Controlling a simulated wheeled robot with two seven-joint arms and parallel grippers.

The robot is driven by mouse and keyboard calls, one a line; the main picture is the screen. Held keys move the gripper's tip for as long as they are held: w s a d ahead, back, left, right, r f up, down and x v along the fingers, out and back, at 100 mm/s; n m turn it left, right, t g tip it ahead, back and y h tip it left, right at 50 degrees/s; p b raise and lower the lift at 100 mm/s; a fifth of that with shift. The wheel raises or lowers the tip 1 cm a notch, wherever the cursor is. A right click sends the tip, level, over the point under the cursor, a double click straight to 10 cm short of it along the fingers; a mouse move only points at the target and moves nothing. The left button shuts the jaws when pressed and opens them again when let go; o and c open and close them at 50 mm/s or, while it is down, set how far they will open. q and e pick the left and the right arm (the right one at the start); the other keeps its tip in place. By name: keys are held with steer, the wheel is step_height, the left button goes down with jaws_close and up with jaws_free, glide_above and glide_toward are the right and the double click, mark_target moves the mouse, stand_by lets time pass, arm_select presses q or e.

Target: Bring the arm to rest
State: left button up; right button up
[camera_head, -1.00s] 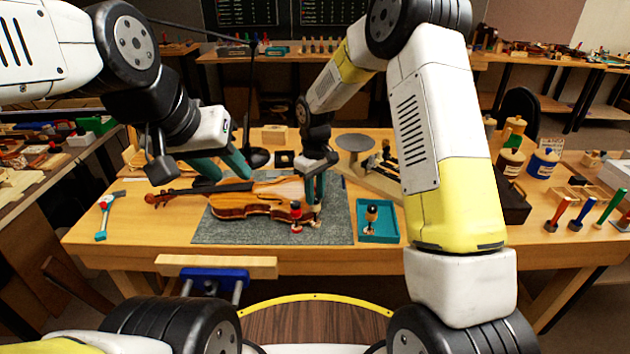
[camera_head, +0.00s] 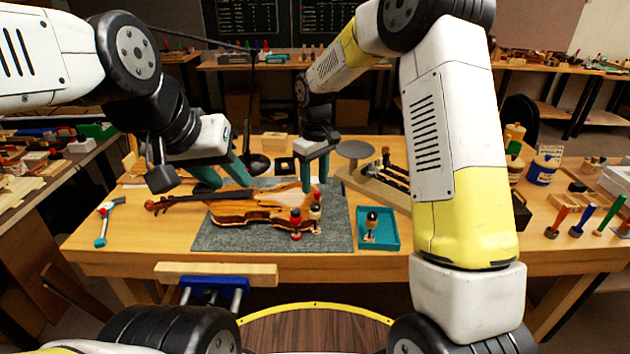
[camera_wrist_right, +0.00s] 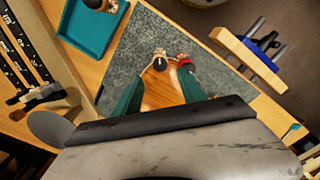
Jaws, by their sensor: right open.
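My right gripper (camera_head: 316,172) is open and empty above the right part of the violin, with its teal fingers spread apart. In the right wrist view its fingers (camera_wrist_right: 160,97) show on either side of the violin's end (camera_wrist_right: 160,90). The violin (camera_head: 250,208) lies on a grey mat (camera_head: 225,238) with its scroll to the left. Two spool clamps, one red (camera_head: 296,222) and one with a black top (camera_head: 316,215), stand at the violin's right edge. My left gripper (camera_head: 225,178) hangs over the neck side of the violin, with two teal fingers apart and nothing seen between them.
A teal tray (camera_head: 385,241) with one clamp (camera_head: 371,222) stands right of the mat. A round grey disc (camera_head: 355,149) and a rack of tools (camera_head: 385,180) are behind it. A hammer (camera_head: 104,222) lies at the left. A vise (camera_head: 215,280) is at the bench's front edge.

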steer(key=shift+r, duration=0.45)
